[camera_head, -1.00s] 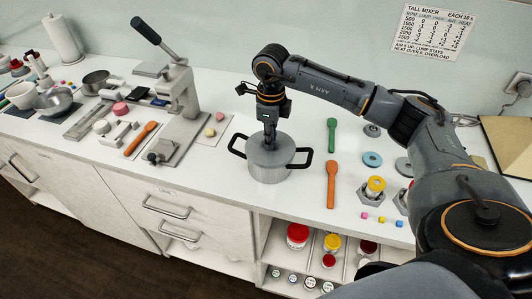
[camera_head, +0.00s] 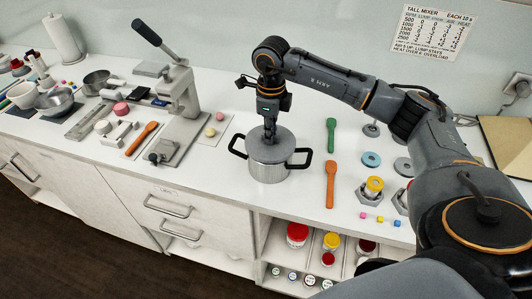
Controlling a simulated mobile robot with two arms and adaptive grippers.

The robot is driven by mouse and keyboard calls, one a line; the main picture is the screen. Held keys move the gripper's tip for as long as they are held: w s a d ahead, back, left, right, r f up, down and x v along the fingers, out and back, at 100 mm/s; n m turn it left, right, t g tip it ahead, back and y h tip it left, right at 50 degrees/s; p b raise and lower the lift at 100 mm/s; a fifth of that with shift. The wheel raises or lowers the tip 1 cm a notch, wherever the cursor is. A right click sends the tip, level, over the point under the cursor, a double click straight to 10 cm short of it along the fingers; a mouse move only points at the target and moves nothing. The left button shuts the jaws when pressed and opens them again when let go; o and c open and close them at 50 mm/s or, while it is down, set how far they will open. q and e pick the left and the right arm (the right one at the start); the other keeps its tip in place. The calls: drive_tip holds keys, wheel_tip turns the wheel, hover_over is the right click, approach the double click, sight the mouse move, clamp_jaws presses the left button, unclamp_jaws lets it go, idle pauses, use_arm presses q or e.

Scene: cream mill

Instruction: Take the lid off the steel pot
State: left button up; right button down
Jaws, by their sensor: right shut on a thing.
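The steel pot (camera_head: 268,174) stands on the white counter, with a black handle on each side. Its grey round lid (camera_head: 284,146) is over the pot's mouth and looks slightly raised. My right gripper (camera_head: 270,139) points straight down at the lid's middle and is shut on it, by the knob, which the fingers hide. I cannot make out clearly how wide the gap between lid and rim is. My left gripper is not in view.
A green spoon (camera_head: 331,134) and an orange spoon (camera_head: 330,184) lie right of the pot. A grey lever press (camera_head: 180,115) stands to the left. Weights and small cubes lie further right. Some bare counter lies in front of the press and around the pot.

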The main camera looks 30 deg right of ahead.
drive_tip(key=shift+r+p, duration=0.85)
drive_tip(key=shift+r, duration=0.65)
